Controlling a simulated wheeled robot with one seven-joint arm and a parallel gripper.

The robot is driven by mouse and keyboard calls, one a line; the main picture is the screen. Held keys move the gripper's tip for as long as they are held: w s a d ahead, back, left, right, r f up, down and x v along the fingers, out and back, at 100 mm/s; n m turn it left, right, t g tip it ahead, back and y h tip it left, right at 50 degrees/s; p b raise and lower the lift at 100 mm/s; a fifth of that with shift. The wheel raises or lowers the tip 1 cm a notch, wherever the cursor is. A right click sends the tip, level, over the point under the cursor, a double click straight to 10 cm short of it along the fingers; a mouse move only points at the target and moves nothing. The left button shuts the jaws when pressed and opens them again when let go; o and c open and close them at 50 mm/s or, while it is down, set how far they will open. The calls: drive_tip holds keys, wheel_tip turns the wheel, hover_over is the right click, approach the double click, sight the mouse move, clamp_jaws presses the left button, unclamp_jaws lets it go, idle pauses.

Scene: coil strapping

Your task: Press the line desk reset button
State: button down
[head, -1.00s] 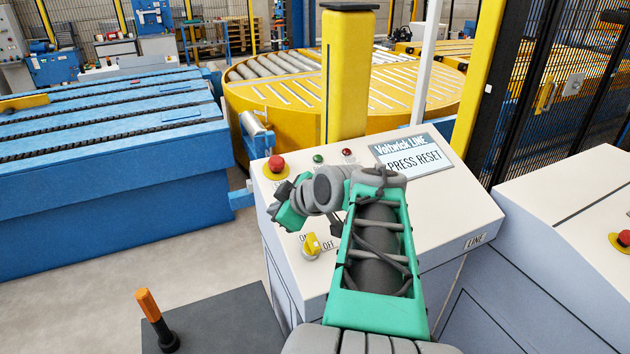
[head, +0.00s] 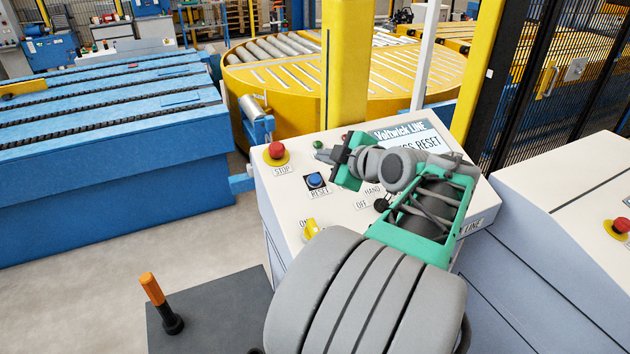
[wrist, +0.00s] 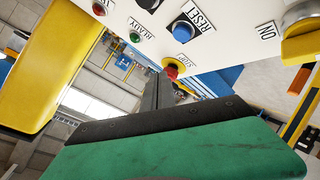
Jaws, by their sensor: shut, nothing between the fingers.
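The blue reset button (head: 316,180) sits in a dark square mount above the word RESET on the sloping white line desk (head: 290,207). It is in plain view in the head view, left of my arm. It also shows in the wrist view (wrist: 181,29) near the top. My gripper (head: 323,153) is shut and empty, above the desk top and apart from the button, which lies below it in the head view. The shut fingers show in the wrist view (wrist: 158,92), pointing towards the red stop button. The desk screen (head: 415,145) is partly hidden by my arm; RESET is readable.
A red stop button (head: 276,151) on a yellow base is left of the reset button. A green lamp (head: 318,145) and a yellow switch (head: 311,228) are close by. A yellow post (head: 344,70) stands behind the desk.

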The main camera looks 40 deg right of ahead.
sight(312, 174)
drive_tip(key=f, duration=0.1)
drive_tip(key=w+f+b, duration=0.1)
drive_tip(key=f, duration=0.1)
drive_tip(key=f+b, duration=0.1)
drive_tip(key=shift+w+d+f, duration=0.15)
drive_tip(key=shift+w+f, duration=0.1)
drive_tip(key=shift+w+d+f+b, duration=0.15)
drive_tip(key=shift+w+f+b, duration=0.2)
drive_tip(key=shift+f+b, duration=0.4)
drive_tip(key=shift+r, duration=0.2)
drive_tip(key=shift+f+b, duration=0.15)
drive_tip(key=shift+b, duration=0.15)
idle(0.7)
drive_tip(key=shift+w+f+b, duration=0.1)
drive_tip(key=shift+f+b, duration=0.2)
drive_tip(key=shift+b, duration=0.3)
drive_tip(key=shift+w+d+f+b, duration=0.1)
drive_tip(key=shift+w+f+b, duration=0.1)
drive_tip(key=shift+f+b, duration=0.4)
idle(0.7)
drive_tip(key=shift+r, duration=0.2)
drive_tip(key=shift+s+r, duration=0.3)
drive_tip(key=shift+r, duration=0.5)
drive_tip(key=shift+r, duration=0.1)
